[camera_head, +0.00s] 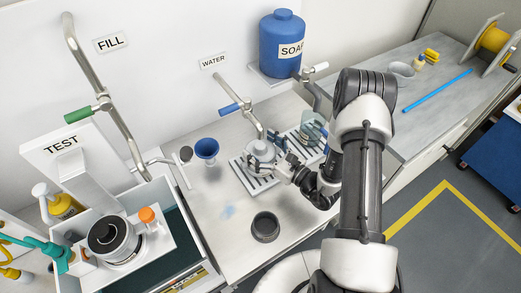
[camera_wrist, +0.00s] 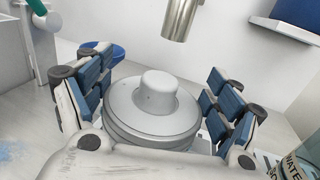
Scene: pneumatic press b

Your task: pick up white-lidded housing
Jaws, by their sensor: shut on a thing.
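The white-lidded housing (camera_wrist: 152,102) is a round, pale grey-white body with a raised knob in the middle of its lid. It stands upright between the blue-padded fingers of my gripper (camera_wrist: 160,88), which is shut on it. In the head view the housing (camera_head: 260,150) is at the slotted rack (camera_head: 243,178), under the water tap. My gripper (camera_head: 281,166) reaches it from the right. I cannot tell whether the housing touches the rack. Its lower part is hidden in the wrist view.
A metal spout (camera_wrist: 180,18) hangs just beyond the housing. A clear labelled jar (camera_head: 313,128) stands to the right on the rack. A blue funnel (camera_head: 206,148) is to the left and a dark round cup (camera_head: 265,227) in front. The counter between them is mostly clear.

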